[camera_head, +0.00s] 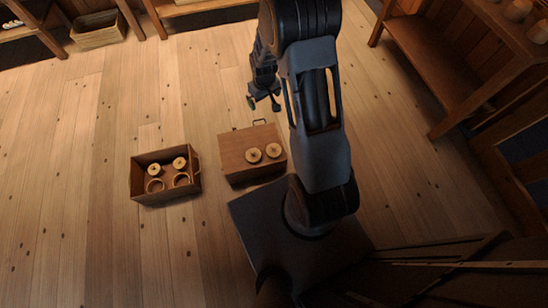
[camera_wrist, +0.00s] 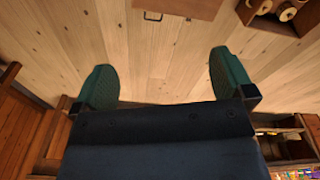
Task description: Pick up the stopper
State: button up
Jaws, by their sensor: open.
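My gripper (camera_head: 264,101) is open and empty, in the air above and behind the closed wooden box in the head view. In the wrist view its two green fingers (camera_wrist: 165,82) are wide apart with only floor between them. Two round turned wooden pieces (camera_head: 254,155) (camera_head: 273,150) stand side by side on the closed box's top. An open wooden box (camera_head: 150,196) to the left holds two more turned pieces (camera_head: 155,169) (camera_head: 180,163) and two ring-like pieces (camera_head: 155,185) (camera_head: 181,179). I cannot tell which piece is the stopper.
The closed wooden box (camera_head: 234,149) has a dark handle (camera_head: 259,122) at its far side; part of it shows in the wrist view (camera_wrist: 190,7). Wooden shelving (camera_head: 440,65) stands at the right and a basket (camera_head: 98,30) at the back left. The plank floor (camera_head: 75,130) is clear at left.

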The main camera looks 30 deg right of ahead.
jog(key=g+b, duration=0.1)
jog(key=b, duration=0.8)
send_over(274, 150)
jog(key=shift+n, duration=0.3)
jog(key=f, duration=3.5)
jog(key=shift+w+d, duration=0.1)
jog(key=shift+w, duration=0.15)
jog(key=shift+w+f+b, duration=0.1)
jog(key=shift+f+b, duration=1.35)
jog(key=shift+f, duration=1.6)
jog(key=shift+c, duration=0.5)
jog(key=c, duration=0.7)
jog(key=shift+o, duration=0.2)
jog(key=shift+r, duration=0.15)
